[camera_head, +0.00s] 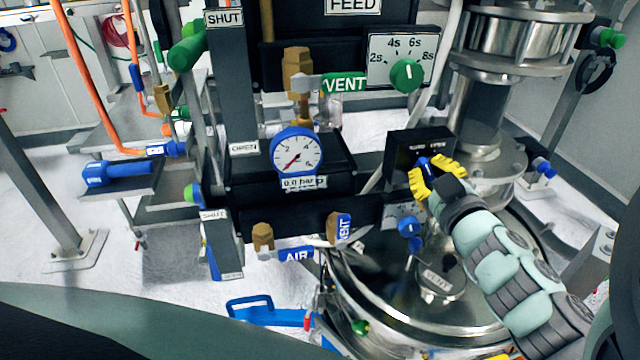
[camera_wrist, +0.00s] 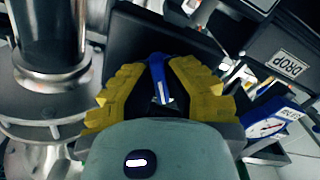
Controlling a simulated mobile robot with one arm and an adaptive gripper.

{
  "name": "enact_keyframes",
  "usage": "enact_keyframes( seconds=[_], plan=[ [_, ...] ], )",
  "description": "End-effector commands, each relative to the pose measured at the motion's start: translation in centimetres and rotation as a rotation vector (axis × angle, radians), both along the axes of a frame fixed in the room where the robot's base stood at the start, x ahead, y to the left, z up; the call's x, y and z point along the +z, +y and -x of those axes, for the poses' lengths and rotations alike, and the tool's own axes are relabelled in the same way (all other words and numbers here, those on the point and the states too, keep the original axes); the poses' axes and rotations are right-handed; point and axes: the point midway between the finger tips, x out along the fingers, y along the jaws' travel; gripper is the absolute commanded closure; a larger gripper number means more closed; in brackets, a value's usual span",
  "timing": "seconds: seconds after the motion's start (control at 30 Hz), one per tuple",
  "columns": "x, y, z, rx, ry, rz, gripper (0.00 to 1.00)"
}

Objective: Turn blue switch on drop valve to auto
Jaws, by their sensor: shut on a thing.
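The blue switch (camera_head: 424,165) is on the front of a black box (camera_head: 403,146) right of the pressure gauge. Small labels along the top of the box are too small to read with certainty. My gripper (camera_head: 437,180) has its yellow ridged fingers at the box face, shut on the blue switch. In the wrist view the blue switch (camera_wrist: 158,72) stands between the two yellow fingers of my gripper (camera_wrist: 157,88). The fingers partly hide the switch base, and I cannot tell which label it points to.
A gauge (camera_head: 297,151) and a black block with a DROP label (camera_wrist: 289,64) are close by. A blue knob (camera_head: 409,227) sits just below the box. A steel column (camera_head: 476,115) stands right, above a round steel lid (camera_head: 375,290). A green dial (camera_head: 406,76) is above.

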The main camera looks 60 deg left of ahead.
Motion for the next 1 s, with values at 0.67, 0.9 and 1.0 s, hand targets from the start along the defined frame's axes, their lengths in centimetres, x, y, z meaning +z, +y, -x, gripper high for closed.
enact_keyframes(
  seconds=[0.67,0.9,1.0],
  plan=[
    [0.1,0.1,0.1,0.005,-0.001,-0.003,0.59],
    [0.0,-1.2,0.4,-0.002,-0.001,0.000,0.59],
    [-0.1,-2.2,0.8,-0.002,0.001,0.001,0.59]
  ],
)
